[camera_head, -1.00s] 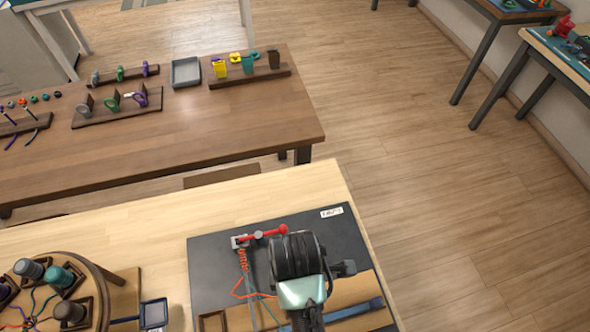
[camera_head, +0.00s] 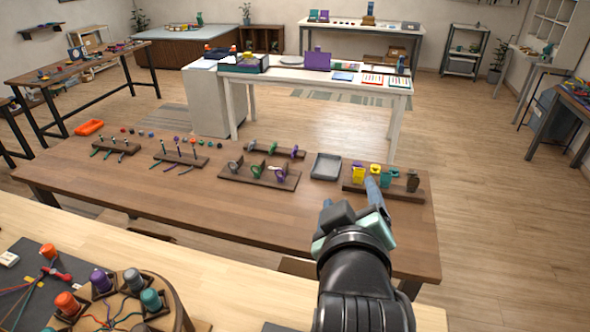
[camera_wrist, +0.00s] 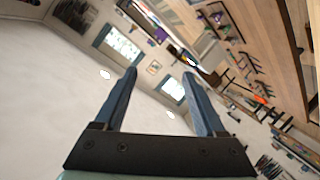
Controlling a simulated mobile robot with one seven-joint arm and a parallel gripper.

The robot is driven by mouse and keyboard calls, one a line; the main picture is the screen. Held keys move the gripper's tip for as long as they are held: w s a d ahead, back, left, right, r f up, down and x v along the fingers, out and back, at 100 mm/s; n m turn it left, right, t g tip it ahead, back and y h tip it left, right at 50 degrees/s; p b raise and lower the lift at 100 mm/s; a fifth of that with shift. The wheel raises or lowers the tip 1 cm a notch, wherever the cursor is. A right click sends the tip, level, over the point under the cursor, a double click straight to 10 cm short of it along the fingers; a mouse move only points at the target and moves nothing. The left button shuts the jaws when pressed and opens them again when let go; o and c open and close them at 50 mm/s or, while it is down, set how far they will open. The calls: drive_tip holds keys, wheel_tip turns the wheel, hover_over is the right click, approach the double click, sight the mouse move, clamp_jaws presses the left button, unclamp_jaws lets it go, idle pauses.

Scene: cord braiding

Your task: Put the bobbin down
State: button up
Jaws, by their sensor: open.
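My gripper (camera_head: 374,192) is raised in front of the brown table in the head view. In the wrist view its two blue fingers (camera_wrist: 158,78) stand wide apart with nothing between them. Several bobbins stand at the lower left of the head view: a purple bobbin (camera_head: 101,280), a teal bobbin (camera_head: 151,300), a grey bobbin (camera_head: 133,279) and an orange bobbin (camera_head: 67,303). They sit in dark holders on the round wooden braiding stand (camera_head: 172,308). Another orange bobbin (camera_head: 47,251) is behind them. I cannot tell which bobbin the task means.
The brown table (camera_head: 150,203) holds racks of small tools, a grey tray (camera_head: 325,167) and a rack with yellow and teal items (camera_head: 384,189). A red-handled clamp (camera_head: 58,273) is near the stand. The pale bench (camera_head: 240,297) is bare in the middle.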

drive_tip(key=s+a+r+m+t, duration=0.1)
drive_tip(key=a+r+t, duration=0.15)
drive_tip(key=r, duration=0.65)
drive_tip(key=s+a+r+m+t, duration=0.15)
drive_tip(key=r+t, duration=0.25)
drive_tip(key=r, duration=0.5)
drive_tip(key=s+a+r+m+t+y, duration=0.2)
drive_tip(key=s+r+t, duration=0.4)
drive_tip(key=r, duration=0.9)
drive_tip(key=s+a+m, duration=0.1)
drive_tip(key=s, duration=0.2)
drive_tip(key=shift+s+a, duration=0.15)
drive_tip(key=shift+a, duration=0.25)
drive_tip(key=shift+t, duration=0.25)
drive_tip(key=shift+f+b, duration=0.4)
drive_tip(key=shift+f, duration=0.05)
